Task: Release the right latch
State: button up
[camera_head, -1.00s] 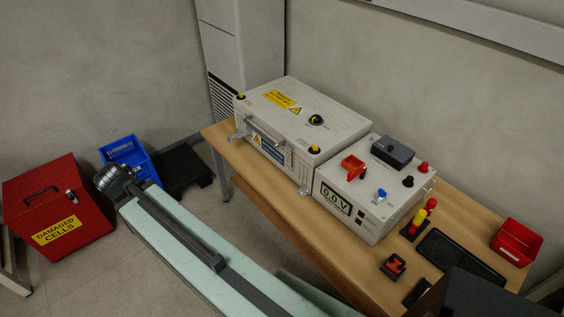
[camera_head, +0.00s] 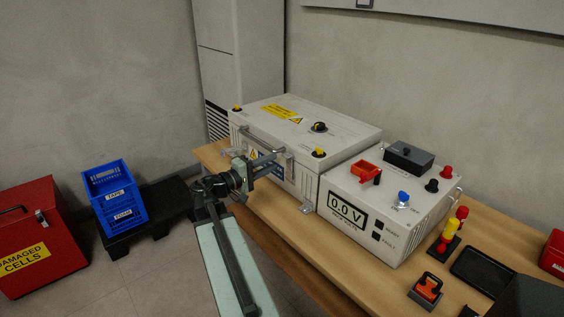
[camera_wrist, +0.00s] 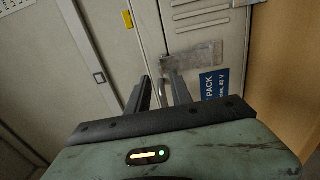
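The pale battery box (camera_head: 330,145) stands on the wooden table with its lid down. Its right latch, a metal piece (camera_head: 289,165), is on the front face near the right corner. In the wrist view a metal latch plate (camera_wrist: 192,56) lies just beyond the fingers, beside the blue label (camera_wrist: 213,83). My gripper (camera_head: 270,163) is at the box front, close to the right latch. It also shows in the wrist view (camera_wrist: 163,92), fingers apart, with a small metal part between or just behind them. I cannot tell whether they touch it.
A 0.0 V meter box (camera_head: 375,205) stands right of the battery box. A bar handle (camera_head: 262,138) runs along the box front. A blue crate (camera_head: 118,200) and a red damaged-cells box (camera_head: 35,235) are at left.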

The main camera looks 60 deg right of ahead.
aim_at(287, 169)
jog(key=x, duration=0.5)
grip_shut()
dwell(0.8)
dwell(0.5)
